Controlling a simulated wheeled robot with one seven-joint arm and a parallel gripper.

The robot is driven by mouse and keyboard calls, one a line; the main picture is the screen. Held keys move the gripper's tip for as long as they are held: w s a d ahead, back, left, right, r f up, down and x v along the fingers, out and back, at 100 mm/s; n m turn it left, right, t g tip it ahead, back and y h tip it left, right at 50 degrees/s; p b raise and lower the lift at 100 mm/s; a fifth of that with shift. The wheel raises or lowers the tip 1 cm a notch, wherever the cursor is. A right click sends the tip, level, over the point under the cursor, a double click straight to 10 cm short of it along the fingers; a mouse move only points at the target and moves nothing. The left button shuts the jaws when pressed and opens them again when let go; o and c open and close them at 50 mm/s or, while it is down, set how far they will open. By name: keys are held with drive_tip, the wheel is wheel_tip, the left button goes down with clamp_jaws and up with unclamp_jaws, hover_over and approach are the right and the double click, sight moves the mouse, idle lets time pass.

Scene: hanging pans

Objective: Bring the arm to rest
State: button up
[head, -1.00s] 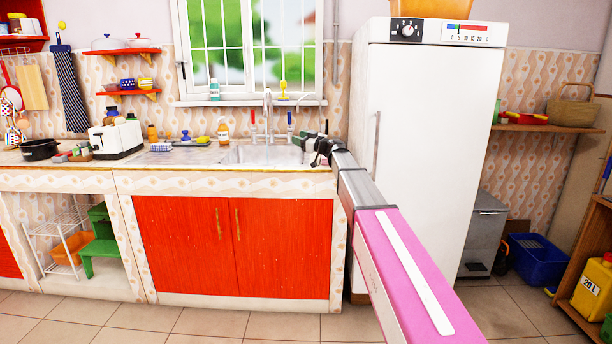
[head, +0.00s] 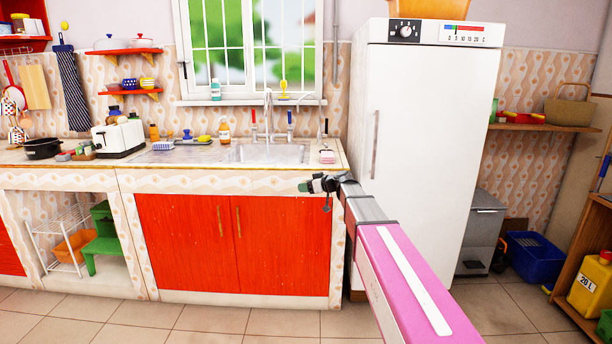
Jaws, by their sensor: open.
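My arm reaches from the lower right toward the counter, its pink and grey links in front of the fridge's left edge. My gripper (head: 328,207) is at the arm's far end, small in the picture. It hangs in front of the counter's front edge, to the right above the red cabinet doors (head: 238,245). It is open, and I see nothing held in it. The fingers are too small to make out well.
The counter (head: 225,181) with a sink (head: 266,153) lies behind my gripper. A small pinkish object (head: 326,157) sits at its right end. A tall white fridge (head: 430,130) stands to the right. The tiled floor (head: 250,322) in front is clear.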

drive_tip(key=s+d+f+m+g+h, duration=0.2)
drive_tip(key=s+d+f+h, duration=0.15)
drive_tip(key=s+f, duration=0.45)
drive_tip(key=s+d+f+m+g+h, duration=0.2)
drive_tip(key=s+d+f+m, duration=0.15)
drive_tip(key=s+f, duration=0.55)
drive_tip(key=s+d+f+m+g+h, duration=0.1)
drive_tip(key=s+d+f+h, duration=0.1)
drive_tip(key=s, duration=0.4)
drive_tip(key=s+d+f+m+g+h, duration=0.1)
drive_tip(key=s+d+f+m+h, duration=0.1)
drive_tip(key=s+d+f, duration=0.2)
drive_tip(key=s+d+f+m+g+h, duration=0.1)
drive_tip(key=s+d+f+m+h, duration=0.1)
drive_tip(key=s, duration=0.6)
drive_tip(key=d+f+h, duration=0.1)
drive_tip(key=d+f, duration=0.1)
drive_tip(key=d, duration=0.1)
drive_tip(key=shift+s+d, duration=0.2)
drive_tip(key=shift+d, duration=0.2)
drive_tip(key=shift+c, duration=0.7)
drive_tip(key=shift+a, duration=0.15)
